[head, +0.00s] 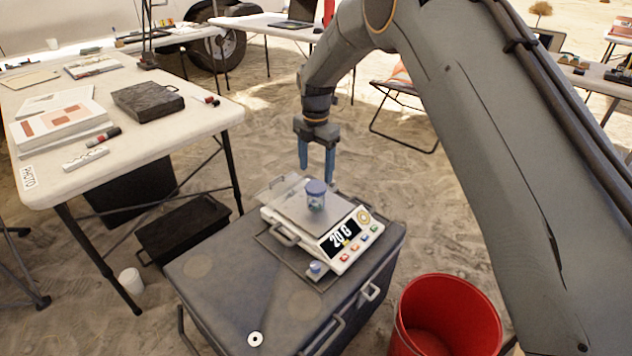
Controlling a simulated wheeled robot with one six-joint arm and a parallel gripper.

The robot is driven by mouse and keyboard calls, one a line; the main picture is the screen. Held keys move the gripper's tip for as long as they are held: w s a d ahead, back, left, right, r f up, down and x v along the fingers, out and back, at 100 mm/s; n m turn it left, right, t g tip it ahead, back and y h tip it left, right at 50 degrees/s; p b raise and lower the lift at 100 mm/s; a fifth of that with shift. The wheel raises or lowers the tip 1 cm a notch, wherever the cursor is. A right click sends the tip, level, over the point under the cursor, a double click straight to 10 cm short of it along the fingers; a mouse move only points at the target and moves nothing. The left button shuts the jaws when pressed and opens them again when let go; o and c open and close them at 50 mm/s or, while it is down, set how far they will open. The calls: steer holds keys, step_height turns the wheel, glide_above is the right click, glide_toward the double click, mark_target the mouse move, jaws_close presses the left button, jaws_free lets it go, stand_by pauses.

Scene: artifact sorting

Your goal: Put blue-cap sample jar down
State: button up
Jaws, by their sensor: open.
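The blue-cap sample jar (316,203) stands upright on the metal pan of a white scale (291,211). The scale's display reads what looks like "20 G". My gripper (317,176) points down with its blue fingers apart. In the picture the fingers are just above and behind the jar, and nothing is held between them. I cannot tell the exact gap between the fingertips and the jar's cap.
The scale sits on a dark grey case (221,278). A small blue-topped item (316,268) is at the scale's front corner. A red bucket (447,312) stands right of the case. A white table (200,117) with books and a dark box is at left.

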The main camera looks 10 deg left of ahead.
steer(key=s+d+r+m, duration=0.7)
steer(key=d+m, duration=0.1)
steer(key=d, duration=0.2)
steer(key=s+d+r+m, duration=0.7)
steer(key=d+m, duration=0.1)
steer(key=d, duration=0.3)
steer(key=s+d+m, duration=0.5)
steer(key=s+m, duration=0.1)
steer(key=s, duration=0.4)
steer(key=s+d+f+m, duration=0.1)
steer(key=s+d+m, duration=0.5)
steer(key=s, duration=0.5)
steer(key=shift+s+m, duration=0.15)
steer(key=shift+m, duration=0.45)
steer(key=shift+d, duration=0.1)
step_height(320, 180, up, 6)
steer(key=s+d+p, duration=0.1)
steer(key=d+p, duration=0.2)
steer(key=p, duration=0.8)
steer(key=shift+m+p, duration=0.3)
steer(key=shift+p, duration=0.05)
